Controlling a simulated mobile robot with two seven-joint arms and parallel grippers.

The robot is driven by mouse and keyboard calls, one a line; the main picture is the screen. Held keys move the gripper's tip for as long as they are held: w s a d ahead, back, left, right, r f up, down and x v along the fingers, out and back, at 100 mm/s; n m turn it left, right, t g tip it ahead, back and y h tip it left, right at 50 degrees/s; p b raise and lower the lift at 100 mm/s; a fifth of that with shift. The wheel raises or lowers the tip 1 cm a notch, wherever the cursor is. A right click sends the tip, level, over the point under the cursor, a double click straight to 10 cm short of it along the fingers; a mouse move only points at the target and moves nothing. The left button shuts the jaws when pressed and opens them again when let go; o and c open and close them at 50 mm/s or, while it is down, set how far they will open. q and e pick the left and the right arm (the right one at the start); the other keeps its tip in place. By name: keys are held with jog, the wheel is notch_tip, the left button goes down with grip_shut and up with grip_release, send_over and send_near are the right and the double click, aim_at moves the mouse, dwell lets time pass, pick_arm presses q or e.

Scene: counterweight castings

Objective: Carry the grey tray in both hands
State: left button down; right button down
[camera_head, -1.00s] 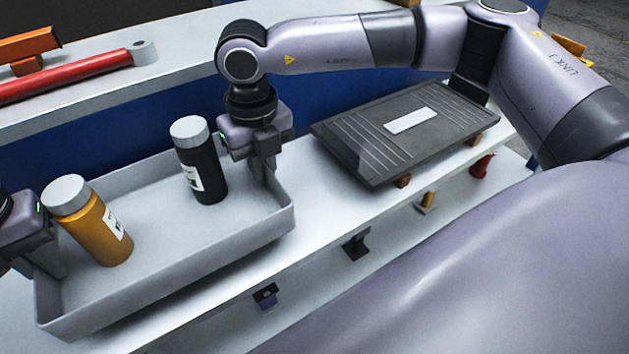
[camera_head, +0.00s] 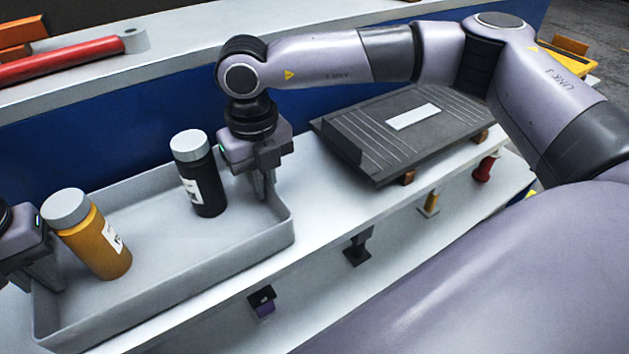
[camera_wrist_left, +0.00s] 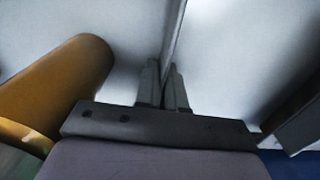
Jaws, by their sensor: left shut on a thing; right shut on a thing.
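The grey tray (camera_head: 190,286) is in the lower left of the head view, over the pale shelf. An orange bottle with a grey lid (camera_head: 95,240) stands in its left part. A black bottle with a grey lid (camera_head: 203,180) stands in its right part. My left gripper (camera_head: 45,280) is shut on the tray's left wall. In the left wrist view its fingers (camera_wrist_left: 163,90) pinch the thin tray wall, with the orange bottle (camera_wrist_left: 60,85) beside them. My right gripper (camera_head: 264,185) is shut on the tray's right wall. I cannot tell whether the tray's underside touches the shelf.
A dark ribbed panel (camera_head: 405,130) with a white label lies right of the tray on brown blocks. A red cylinder (camera_head: 70,60) lies on the ledge behind. Several small things, including a red one (camera_head: 484,168), sit on the lower level in front.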

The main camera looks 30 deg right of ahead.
pick_arm(q)
jog(key=c, duration=1.2)
grip_release()
jog(key=shift+a+f, duration=0.1)
jog(key=shift+a, duration=0.05)
jog(key=shift+c, duration=0.2)
pick_arm(e)
jog(key=c, duration=1.2)
grip_release()
jog(key=shift+d+f, duration=0.1)
jog(key=shift+d, duration=0.05)
jog(key=shift+c, duration=0.2)
pick_arm(q)
notch_tip(320, 180, up, 12)
pick_arm(e)
jog(key=shift+r, duration=0.5)
notch_tip(320, 180, up, 11)
jog(key=shift+r, duration=0.1)
jog(key=shift+s, duration=0.1)
